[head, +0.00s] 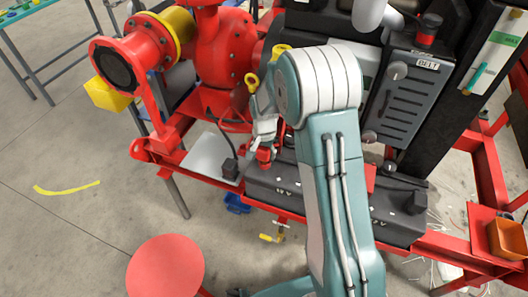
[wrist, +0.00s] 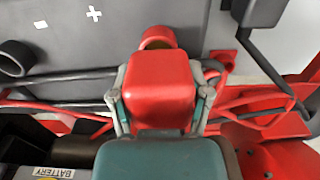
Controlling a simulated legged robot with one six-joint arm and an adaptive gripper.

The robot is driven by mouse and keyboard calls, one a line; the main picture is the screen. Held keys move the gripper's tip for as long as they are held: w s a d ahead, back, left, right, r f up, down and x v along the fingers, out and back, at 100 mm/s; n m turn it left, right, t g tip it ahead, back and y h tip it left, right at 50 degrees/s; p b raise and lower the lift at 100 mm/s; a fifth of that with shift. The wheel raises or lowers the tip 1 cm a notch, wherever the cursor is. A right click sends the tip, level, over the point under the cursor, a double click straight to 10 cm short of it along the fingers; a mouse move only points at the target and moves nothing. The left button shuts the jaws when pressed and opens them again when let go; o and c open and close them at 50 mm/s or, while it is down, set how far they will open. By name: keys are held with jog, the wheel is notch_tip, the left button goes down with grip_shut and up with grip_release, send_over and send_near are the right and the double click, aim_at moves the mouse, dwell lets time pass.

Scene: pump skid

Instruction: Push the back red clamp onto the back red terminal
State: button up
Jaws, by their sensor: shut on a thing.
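The red clamp (wrist: 160,85) fills the middle of the wrist view, a blocky red body between my two fingers. My gripper (wrist: 160,100) is shut on it from both sides. A red ring-shaped end (wrist: 157,38) shows just beyond the body, over the edge of the grey battery top (wrist: 60,35) near a white plus mark. In the head view the clamp (head: 265,156) shows below my gripper (head: 264,132), at the left end of the dark battery (head: 275,190). The back red terminal is not clearly seen; I cannot tell whether the ring touches it.
A black clamp or plug (head: 230,168) with a cable stands on the pale plate (head: 205,160) to the left. Cables (wrist: 60,103) run close to both sides of my fingers in the wrist view.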

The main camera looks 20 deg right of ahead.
jog(key=shift+f, duration=1.25)
dwell(0.3)
jog(key=o, duration=1.4)
notch_tip(320, 180, up, 11)
jog(key=shift+r, duration=0.5)
